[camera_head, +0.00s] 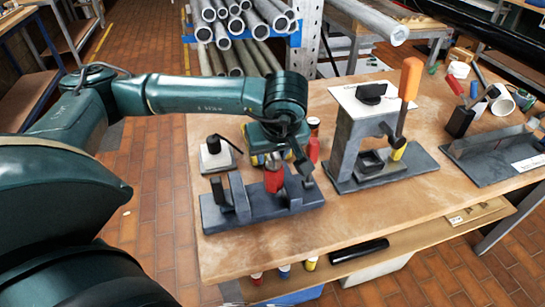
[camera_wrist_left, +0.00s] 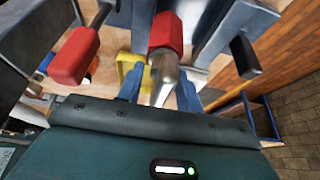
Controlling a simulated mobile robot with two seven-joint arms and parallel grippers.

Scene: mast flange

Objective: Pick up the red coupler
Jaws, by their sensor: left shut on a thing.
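The red coupler (camera_head: 273,180) stands upright at the dark grey fixture (camera_head: 235,212) near the table's front left. It has a red body and a tapered metal end. In the left wrist view the coupler (camera_wrist_left: 166,32) has its metal end between the blue fingers of my left gripper (camera_wrist_left: 160,92). In the head view my left gripper (camera_head: 276,160) comes down from above and is shut on the coupler. The coupler's lower end is hidden among the fixture's plates. My right gripper is not in view.
A grey press stand (camera_head: 345,150) with an orange handle (camera_head: 410,79) is close on the right. A small white box (camera_head: 215,155) is behind the fixture. The table front (camera_head: 350,225) is clear.

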